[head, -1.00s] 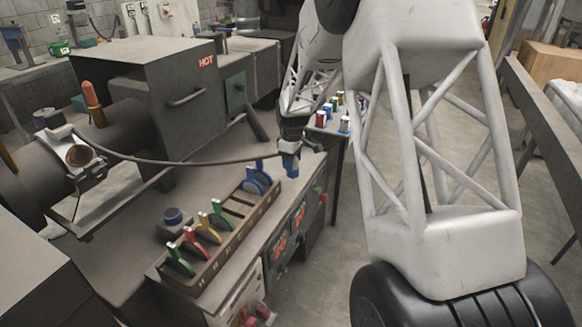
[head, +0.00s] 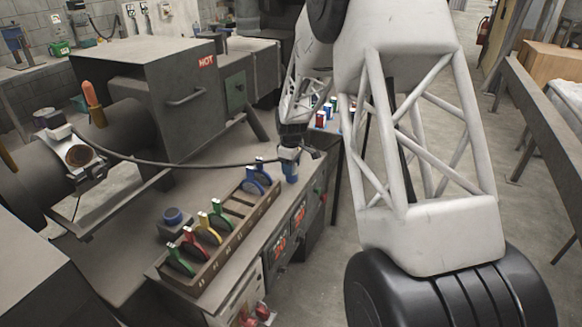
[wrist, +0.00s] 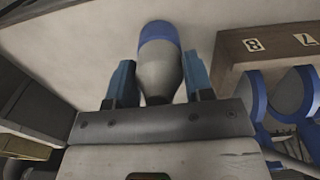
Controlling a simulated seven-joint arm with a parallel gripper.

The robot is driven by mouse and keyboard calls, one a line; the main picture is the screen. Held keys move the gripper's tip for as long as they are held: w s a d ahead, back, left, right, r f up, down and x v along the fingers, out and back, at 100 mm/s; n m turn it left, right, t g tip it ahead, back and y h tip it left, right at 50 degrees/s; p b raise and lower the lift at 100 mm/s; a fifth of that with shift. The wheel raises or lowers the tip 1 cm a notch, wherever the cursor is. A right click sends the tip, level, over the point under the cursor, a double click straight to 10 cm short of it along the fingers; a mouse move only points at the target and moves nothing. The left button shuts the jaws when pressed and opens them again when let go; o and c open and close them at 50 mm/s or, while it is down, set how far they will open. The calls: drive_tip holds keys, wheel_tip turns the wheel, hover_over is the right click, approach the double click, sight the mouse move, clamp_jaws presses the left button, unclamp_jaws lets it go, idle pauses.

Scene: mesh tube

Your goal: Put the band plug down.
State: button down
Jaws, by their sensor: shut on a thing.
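The band plug (wrist: 160,65) is a grey tapered body with a blue end. In the wrist view it sits between the two blue fingers of my gripper (wrist: 157,83), which is shut on it. In the head view my gripper (head: 290,168) is low over the right end of the bench (head: 225,165), just right of the blue rings in the rack. The plug is hard to tell from the blue fingers there. A dark cable (head: 180,163) runs from the band clamp (head: 85,165) on the tube to my gripper. I cannot tell whether the plug touches the bench.
A slotted rack (head: 228,240) holds blue, green, yellow and red rings; it is close on the right in the wrist view (wrist: 225,75). A blue-topped knob box (head: 172,222) stands beside it. A hot box (head: 150,90) is behind. A small stand (head: 325,125) holds coloured spools.

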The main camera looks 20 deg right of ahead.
drive_tip(key=shift+f, duration=0.7)
idle(0.3)
drive_tip(key=c, duration=0.5)
unclamp_jaws()
drive_tip(key=shift+r, duration=0.1)
wheel_tip(320, 180, up, 13)
idle(0.6)
